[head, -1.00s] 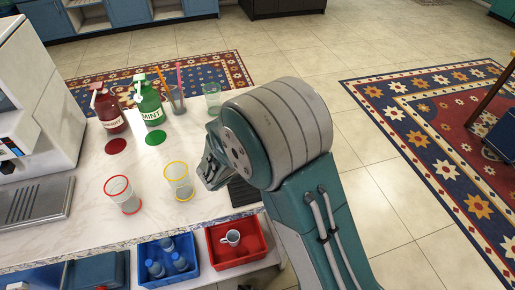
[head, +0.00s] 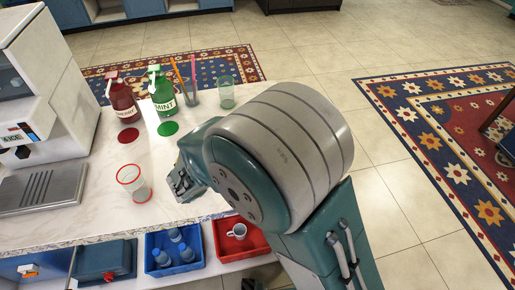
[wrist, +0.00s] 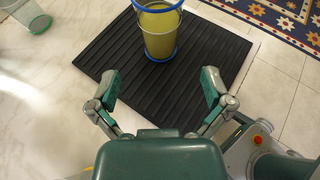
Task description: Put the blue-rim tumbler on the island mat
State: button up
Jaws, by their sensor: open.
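The blue-rim tumbler (wrist: 160,34) shows at the top of the wrist view, its upper part cut off by the frame. It looks yellowish inside, with a blue ring at its base. It appears to stand upright on a black ribbed mat (wrist: 105,55), near the mat's far edge. My gripper (wrist: 160,80) is open and empty, its fingers over the mat, apart from the tumbler and on the near side of it. In the head view my gripper (head: 182,184) is low over the counter; my arm hides the mat and the blue-rim tumbler there.
A red-rim tumbler (head: 134,184) stands on the counter to the left. A clear green-rim tumbler (head: 226,92) stands at the back, beside a straw cup (head: 189,94). Red (head: 123,102) and green (head: 162,94) syrup bottles stand behind. Blue (head: 175,250) and red (head: 240,243) bins sit below.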

jog(key=s+d+r+m+g+y, duration=0.1)
jog(key=s+d+r+m+g, duration=0.3)
jog(key=d+m, duration=0.35)
jog(key=s+d+r+m+g, duration=0.3)
jog(key=s+d+r+m, duration=0.1)
jog(key=d+m, duration=0.4)
jog(key=s+d+r+m+t+y, duration=0.1)
jog(key=s+d+r+m+y, duration=0.1)
jog(key=s+m, duration=0.3)
jog(key=s+d+r+m+t+y, duration=0.1)
jog(key=s+d+r+m+y, duration=0.2)
jog(key=m, duration=0.5)
jog(key=shift+s+r+y, duration=0.75)
jog(key=shift+s+y, duration=0.35)
jog(key=shift+s, duration=0.1)
jog(key=shift+d, duration=0.1)
